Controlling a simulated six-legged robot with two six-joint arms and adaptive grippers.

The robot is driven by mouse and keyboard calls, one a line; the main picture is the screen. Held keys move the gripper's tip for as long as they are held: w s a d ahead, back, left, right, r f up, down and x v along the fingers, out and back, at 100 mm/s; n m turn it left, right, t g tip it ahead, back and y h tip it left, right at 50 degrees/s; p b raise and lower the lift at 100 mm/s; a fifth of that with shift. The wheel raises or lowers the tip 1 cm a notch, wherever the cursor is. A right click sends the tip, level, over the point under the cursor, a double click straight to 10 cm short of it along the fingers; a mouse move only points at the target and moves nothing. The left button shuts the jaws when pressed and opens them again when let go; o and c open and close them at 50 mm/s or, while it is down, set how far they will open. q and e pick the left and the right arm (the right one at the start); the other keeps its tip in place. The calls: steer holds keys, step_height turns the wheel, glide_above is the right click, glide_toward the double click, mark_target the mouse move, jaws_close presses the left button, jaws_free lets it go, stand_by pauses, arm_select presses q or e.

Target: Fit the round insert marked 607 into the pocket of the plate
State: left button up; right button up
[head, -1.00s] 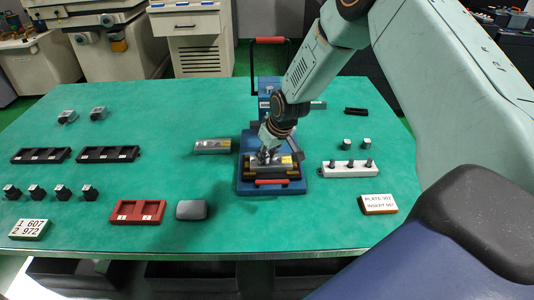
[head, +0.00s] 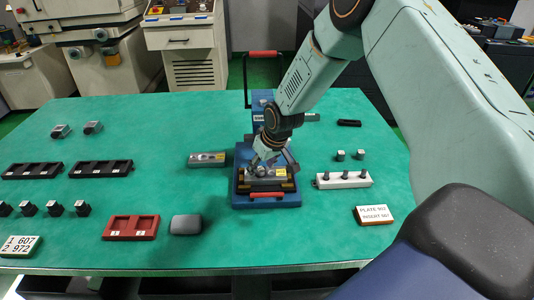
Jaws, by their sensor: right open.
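My right gripper (head: 267,165) points down at the silver plate (head: 267,183), its jaws open, the fingers at or just above the top. The plate lies in the blue fixture (head: 240,203) with a red bar at its front. The fingers hide the pocket, and I cannot tell whether an insert is in it. No insert marked 607 can be read. A card (head: 374,215) at the right reads plate 902 and, apparently, insert 607. Another card (head: 20,247) at the front left reads 1 607, 2 972. My left gripper is out of view.
A second silver plate (head: 208,159) lies left of the fixture. A white rack (head: 343,181) with dark pegs and two small cylinders (head: 340,155) are at right. Black trays (head: 99,168), a red tray (head: 131,228) and a grey rounded block (head: 186,224) are at left.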

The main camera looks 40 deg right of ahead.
steer(key=v, duration=1.1)
steer(key=shift+s, duration=0.1)
stand_by(0.4)
